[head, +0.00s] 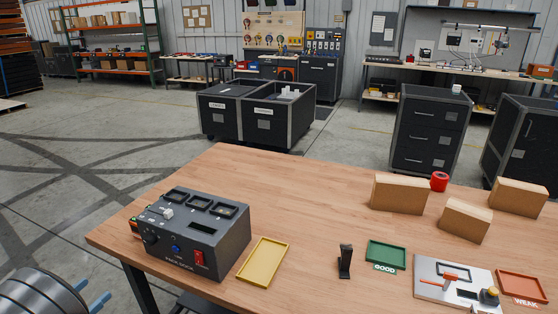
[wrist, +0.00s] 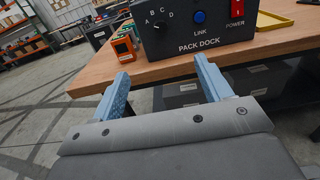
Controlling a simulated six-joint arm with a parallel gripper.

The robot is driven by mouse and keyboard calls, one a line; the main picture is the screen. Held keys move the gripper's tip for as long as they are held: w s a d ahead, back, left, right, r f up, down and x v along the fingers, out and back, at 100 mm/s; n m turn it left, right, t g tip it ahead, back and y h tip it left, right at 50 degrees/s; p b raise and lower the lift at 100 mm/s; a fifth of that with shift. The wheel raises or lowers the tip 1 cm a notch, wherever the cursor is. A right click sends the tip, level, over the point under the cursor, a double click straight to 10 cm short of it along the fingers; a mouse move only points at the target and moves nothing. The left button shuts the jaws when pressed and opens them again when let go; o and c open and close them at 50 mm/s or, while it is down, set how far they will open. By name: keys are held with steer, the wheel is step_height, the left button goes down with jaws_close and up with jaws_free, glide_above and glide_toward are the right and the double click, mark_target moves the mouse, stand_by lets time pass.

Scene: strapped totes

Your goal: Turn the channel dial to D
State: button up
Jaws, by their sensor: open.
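The dark grey pack dock (head: 228,245) stands at the left end of the wooden table, and its front shows in the wrist view (wrist: 215,42). The black channel dial (wrist: 159,22) is at the upper left of that front, with the letters A, B, C and D around its top. The dial also shows in the head view (head: 150,237). I cannot tell which letter its pointer is at. My gripper (wrist: 162,70) is open and empty, with its blue fingers apart, short of the dock and below the dial. In the head view my gripper (head: 94,291) is off the table's left edge.
A blue LINK button (wrist: 199,17) and a red POWER switch (wrist: 237,9) sit right of the dial. An orange device (wrist: 122,46) stands beside the dock's left side. A yellow tray (head: 263,262) lies right of the dock. The table's front edge (wrist: 90,86) lies before the dock.

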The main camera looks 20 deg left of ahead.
steer(key=c, duration=0.4)
steer(key=shift+o, duration=0.2)
steer(key=n+y, duration=0.1)
steer(key=n, duration=0.5)
glide_toward(148, 244)
steer(key=w, duration=0.8)
steer(key=shift+w+a, duration=0.3)
steer(key=c, duration=1)
